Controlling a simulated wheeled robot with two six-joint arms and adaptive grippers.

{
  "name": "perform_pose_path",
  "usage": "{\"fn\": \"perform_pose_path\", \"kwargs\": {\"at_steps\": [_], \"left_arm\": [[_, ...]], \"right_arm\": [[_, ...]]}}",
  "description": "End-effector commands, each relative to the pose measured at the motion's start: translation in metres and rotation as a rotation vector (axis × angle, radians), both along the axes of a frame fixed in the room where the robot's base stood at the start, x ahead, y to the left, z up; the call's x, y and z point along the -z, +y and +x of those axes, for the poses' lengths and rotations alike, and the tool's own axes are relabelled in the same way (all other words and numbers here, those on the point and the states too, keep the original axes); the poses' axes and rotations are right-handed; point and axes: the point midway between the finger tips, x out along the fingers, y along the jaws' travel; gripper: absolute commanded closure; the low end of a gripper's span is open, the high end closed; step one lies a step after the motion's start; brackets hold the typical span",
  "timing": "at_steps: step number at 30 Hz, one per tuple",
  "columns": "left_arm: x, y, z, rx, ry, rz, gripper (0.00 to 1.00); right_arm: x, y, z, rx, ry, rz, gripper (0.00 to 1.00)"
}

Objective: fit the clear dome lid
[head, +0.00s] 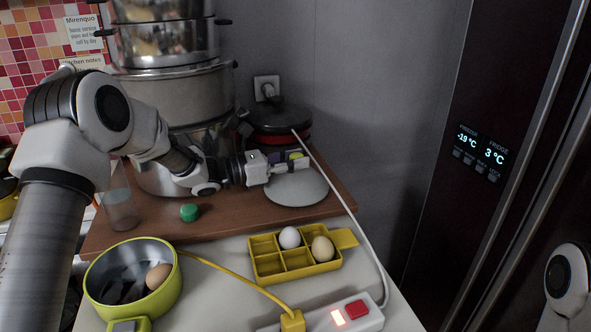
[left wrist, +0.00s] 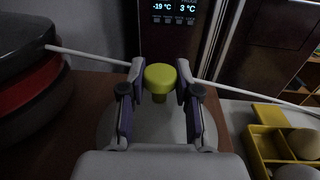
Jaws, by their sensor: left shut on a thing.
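The clear dome lid (head: 298,189) shows as a pale grey disc over the wooden board at the back right. Its yellow-green knob (left wrist: 160,77) is between the two fingers of my left gripper (head: 284,165), which is shut on it. The lid's surface also shows below the knob in the left wrist view (left wrist: 160,127). I cannot tell whether the lid touches the board. The green egg cooker (head: 172,291) stands open at the front left with a brown egg (head: 158,276) inside. My right gripper is out of view.
A yellow egg tray (head: 268,266) holds a white and a brown egg. A green cap (head: 189,212) and a clear cup (head: 121,212) sit on the board (head: 230,226). Stacked pots (head: 190,95) stand behind my arm. A white cord and power strip (head: 364,318) lie right.

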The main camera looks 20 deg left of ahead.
Motion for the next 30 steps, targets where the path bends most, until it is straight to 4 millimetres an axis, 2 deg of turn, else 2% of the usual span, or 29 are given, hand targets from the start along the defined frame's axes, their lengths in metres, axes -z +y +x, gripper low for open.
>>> {"fn": "perform_pose_path", "kwargs": {"at_steps": [5,8,14,24,30], "left_arm": [[-0.014,0.000,0.000,0.000,-0.004,0.001,1.00],[-0.033,0.000,0.000,0.000,-0.007,0.001,1.00],[-0.097,0.000,0.000,0.000,-0.011,0.002,1.00],[-0.220,0.000,0.000,-0.001,-0.010,0.004,1.00],[-0.266,0.000,0.000,0.000,-0.006,0.002,1.00]], "right_arm": [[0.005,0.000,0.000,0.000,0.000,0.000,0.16],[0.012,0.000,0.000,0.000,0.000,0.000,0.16],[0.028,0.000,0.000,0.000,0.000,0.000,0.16],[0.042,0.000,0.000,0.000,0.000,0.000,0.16],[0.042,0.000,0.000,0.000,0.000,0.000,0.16]]}}
